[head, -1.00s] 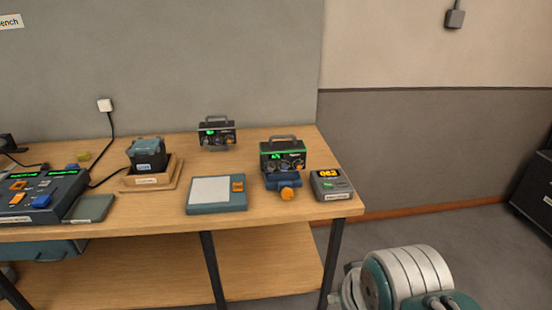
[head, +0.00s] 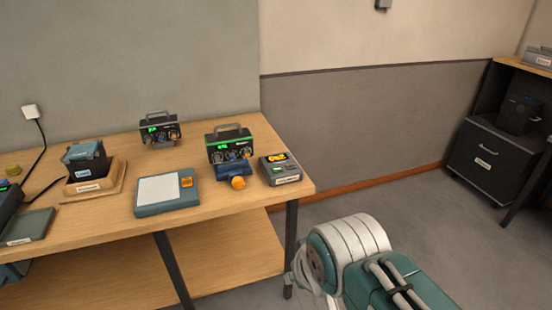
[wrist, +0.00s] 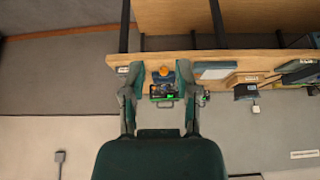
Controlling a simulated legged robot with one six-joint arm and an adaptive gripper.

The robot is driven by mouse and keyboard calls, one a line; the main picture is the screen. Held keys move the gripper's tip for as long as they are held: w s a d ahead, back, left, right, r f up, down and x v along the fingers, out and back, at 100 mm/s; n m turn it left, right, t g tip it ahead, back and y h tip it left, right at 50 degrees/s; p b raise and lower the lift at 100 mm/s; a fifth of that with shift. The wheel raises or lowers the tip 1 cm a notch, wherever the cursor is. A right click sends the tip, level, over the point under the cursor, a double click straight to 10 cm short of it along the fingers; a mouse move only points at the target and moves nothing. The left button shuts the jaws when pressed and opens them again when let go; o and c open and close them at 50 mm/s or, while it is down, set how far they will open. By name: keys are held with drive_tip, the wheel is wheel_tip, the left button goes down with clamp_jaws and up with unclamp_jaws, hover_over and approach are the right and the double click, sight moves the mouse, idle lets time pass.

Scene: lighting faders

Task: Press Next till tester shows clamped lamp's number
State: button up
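A small grey device with an orange number display (head: 277,158), which looks like the tester, sits at the table's right front corner in the head view. Its digits are too blurred to read surely. Left of it, a black unit with a green-lit edge (head: 229,145) stands behind a blue clamp with an orange knob (head: 238,183). Its green digits are too small to read. In the wrist view, my gripper (wrist: 160,67) has its fingers spread wide and empty, with the clamp and unit seen beyond between them. The left finger mostly hides the tester there.
A blue-grey pad with an orange button (head: 187,182) lies left of the clamp. A second black unit (head: 160,130) stands behind, and a wooden tray (head: 118,178) holds a dark box. Open floor lies right of the table; dark cabinets (head: 480,165) stand further right.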

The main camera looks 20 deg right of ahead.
idle(0.4)
clamp_jaws()
idle(1.1)
